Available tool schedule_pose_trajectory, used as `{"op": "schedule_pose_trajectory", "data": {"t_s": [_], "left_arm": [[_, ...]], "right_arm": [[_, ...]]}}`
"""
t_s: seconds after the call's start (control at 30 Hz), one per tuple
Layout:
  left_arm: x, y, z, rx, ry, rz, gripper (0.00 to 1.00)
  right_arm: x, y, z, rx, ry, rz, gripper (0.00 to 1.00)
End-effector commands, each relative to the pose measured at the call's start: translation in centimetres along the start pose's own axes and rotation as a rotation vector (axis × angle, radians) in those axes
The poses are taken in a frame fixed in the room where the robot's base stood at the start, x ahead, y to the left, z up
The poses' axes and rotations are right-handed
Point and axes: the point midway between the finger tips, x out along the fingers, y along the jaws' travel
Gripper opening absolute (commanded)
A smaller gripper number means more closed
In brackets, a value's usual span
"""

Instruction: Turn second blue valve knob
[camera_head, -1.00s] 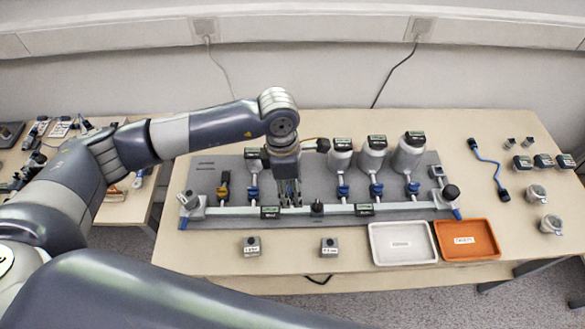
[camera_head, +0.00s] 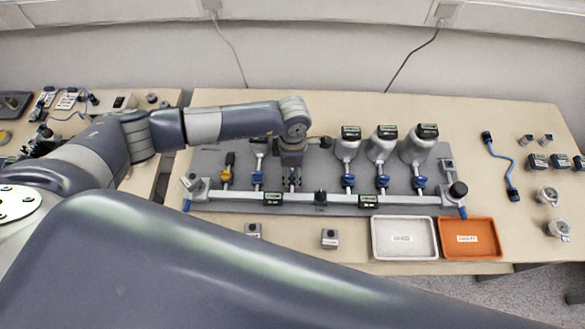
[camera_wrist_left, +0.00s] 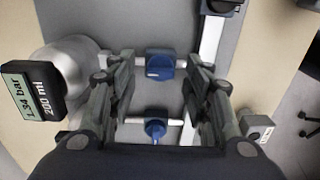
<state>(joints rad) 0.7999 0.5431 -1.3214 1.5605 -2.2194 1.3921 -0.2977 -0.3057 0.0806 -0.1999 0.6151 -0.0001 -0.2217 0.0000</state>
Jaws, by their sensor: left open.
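A grey panel (camera_head: 225,158) lies on the table and carries a row of valves with blue knobs. The first blue knob (camera_head: 257,178) from the left is clear in the head view. My left gripper (camera_head: 292,178) points down over the second blue knob, which it largely hides there. In the left wrist view the gripper (camera_wrist_left: 160,92) is open, its fingers spread to either side. One blue knob (camera_wrist_left: 159,66) shows between the fingers, and another blue knob (camera_wrist_left: 155,128) lies nearer the palm. I cannot tell whether any finger touches a knob. My right gripper is not in view.
Several bottles with displays (camera_head: 383,148) stand right of my left gripper. A rail (camera_head: 400,200) runs along the panel's front. A white tray (camera_head: 404,256) and an orange tray (camera_head: 470,254) sit at the front right. Small grey boxes (camera_head: 329,238) stand in front of the panel.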

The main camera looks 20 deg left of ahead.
Motion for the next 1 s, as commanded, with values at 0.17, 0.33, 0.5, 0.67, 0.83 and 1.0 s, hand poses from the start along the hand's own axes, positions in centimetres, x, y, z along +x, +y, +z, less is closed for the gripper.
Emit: {"op": "schedule_pose_trajectory", "data": {"t_s": [0.17,0.33,0.5,0.67,0.83,1.0], "left_arm": [[0.8,0.0,0.0,0.000,0.000,0.001,0.46],[0.9,0.0,0.0,0.001,0.000,0.001,0.46],[0.8,0.0,0.0,0.001,0.000,0.001,0.21],[0.8,0.0,0.0,0.000,0.000,0.001,0.00],[0.8,0.0,0.0,-0.005,-0.001,0.001,0.00],[0.9,0.0,0.0,-0.042,-0.001,0.001,0.00]], "right_arm": [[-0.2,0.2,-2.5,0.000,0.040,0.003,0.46],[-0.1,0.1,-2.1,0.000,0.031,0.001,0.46],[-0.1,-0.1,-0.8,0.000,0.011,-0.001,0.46],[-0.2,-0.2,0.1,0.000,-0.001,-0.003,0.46],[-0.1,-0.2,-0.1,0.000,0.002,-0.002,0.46],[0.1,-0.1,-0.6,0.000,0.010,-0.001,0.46]]}}
